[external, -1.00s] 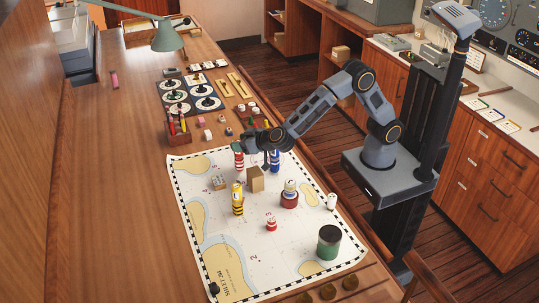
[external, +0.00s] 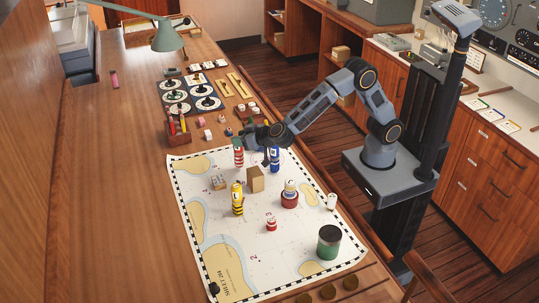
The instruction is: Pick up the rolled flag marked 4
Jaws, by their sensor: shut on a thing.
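My gripper (external: 243,142) is at the far end of the chart, shut on the upper part of a red-and-white rolled flag (external: 238,157) with a green top. The flag is upright; any gap below it is too small to tell. A blue-and-white roll (external: 275,159) stands just to its right, partly hidden by my arm. A number 4 cannot be read on any roll here.
A pencil box (external: 179,138) stands left of my gripper.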

